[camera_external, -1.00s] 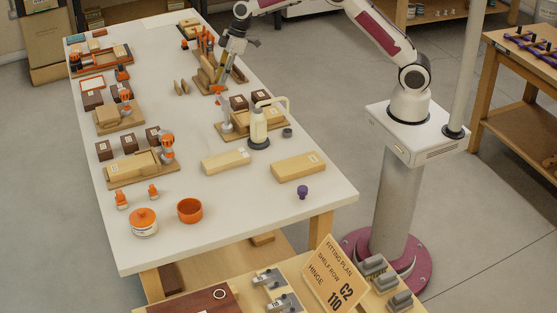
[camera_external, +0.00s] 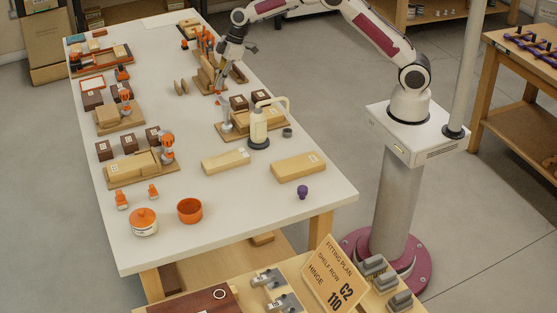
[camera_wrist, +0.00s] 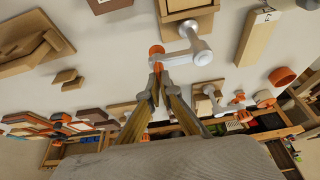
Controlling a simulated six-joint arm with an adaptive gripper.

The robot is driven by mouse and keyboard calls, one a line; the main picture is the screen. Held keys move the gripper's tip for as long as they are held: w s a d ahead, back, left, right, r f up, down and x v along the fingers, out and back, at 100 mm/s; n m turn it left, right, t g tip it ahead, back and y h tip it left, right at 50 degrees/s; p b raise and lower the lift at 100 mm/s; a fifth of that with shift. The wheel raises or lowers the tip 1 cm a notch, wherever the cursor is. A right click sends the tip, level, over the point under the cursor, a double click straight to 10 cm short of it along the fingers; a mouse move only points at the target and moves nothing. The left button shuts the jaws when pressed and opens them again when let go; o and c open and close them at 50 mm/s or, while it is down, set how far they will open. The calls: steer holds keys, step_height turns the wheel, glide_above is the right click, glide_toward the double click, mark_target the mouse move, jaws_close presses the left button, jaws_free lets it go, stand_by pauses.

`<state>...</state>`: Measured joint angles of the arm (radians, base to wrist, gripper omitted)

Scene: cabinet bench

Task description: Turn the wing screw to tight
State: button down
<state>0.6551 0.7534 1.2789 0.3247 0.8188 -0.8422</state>
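The wing screw (camera_wrist: 182,55) shows in the wrist view as a grey metal arm with an orange end and a round grey hub. In the external view the screw (camera_external: 226,112) stands upright as a small grey post at the left end of a wooden fixture board. My gripper (camera_wrist: 157,70) has its two fingers drawn together at the orange end, with a bit of orange between the tips. The exact contact is small and partly hidden. In the external view my gripper (camera_external: 220,82) reaches down just above the screw.
A cream pump bottle (camera_external: 258,128) stands right in front of the fixture board (camera_external: 240,133). Dark brown blocks (camera_external: 238,102) sit behind it.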

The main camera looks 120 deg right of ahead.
steer(key=shift+m+h, duration=0.3)
steer(key=shift+m, duration=0.5)
steer(key=shift+a+m+h, duration=0.15)
steer(key=shift+m+h, duration=0.45)
steer(key=shift+m, duration=0.8)
steer(key=shift+w+a+m+g+h, duration=0.1)
steer(key=shift+m+g+h, duration=0.25)
steer(key=shift+m, duration=0.8)
steer(key=shift+w+m+g+h, duration=0.1)
steer(key=shift+m+g+h, duration=0.2)
steer(key=shift+m, duration=0.85)
steer(key=shift+m+g+h, duration=0.55)
steer(key=shift+m+g, duration=0.1)
steer(key=shift+m, duration=1.75)
steer(key=shift+m+g, duration=0.3)
steer(key=shift+m, duration=0.8)
steer(key=shift+a, duration=0.1)
steer(key=c, duration=2.3)
jaws_free()
